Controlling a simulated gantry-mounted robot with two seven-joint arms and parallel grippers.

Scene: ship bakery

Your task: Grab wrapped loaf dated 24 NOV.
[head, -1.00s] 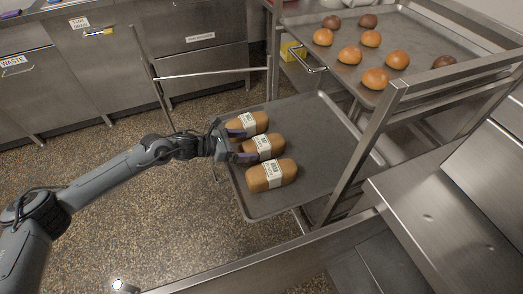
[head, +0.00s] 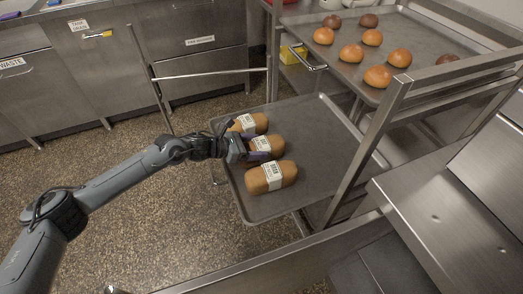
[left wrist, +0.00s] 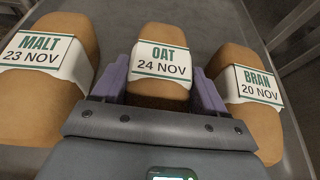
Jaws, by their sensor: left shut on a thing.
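The wrapped loaf labelled OAT 24 NOV (left wrist: 163,62) is the middle of three loaves; it also shows in the head view (head: 270,145). My left gripper (head: 256,146) is shut on it, with one purple finger against each side in the left wrist view (left wrist: 160,85). The loaf appears to be still on the lower tray (head: 317,157). The loaf labelled MALT 23 NOV (left wrist: 38,75) lies to its left in the left wrist view, and BRAN 20 NOV (left wrist: 250,95) to its right. My right gripper is not in view.
The other two loaves, the far one (head: 253,121) and the near one (head: 272,178), lie close beside my left fingers. The tray's right part is bare. A rack post (head: 362,146) and an upper tray of buns (head: 420,37) stand to the right.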

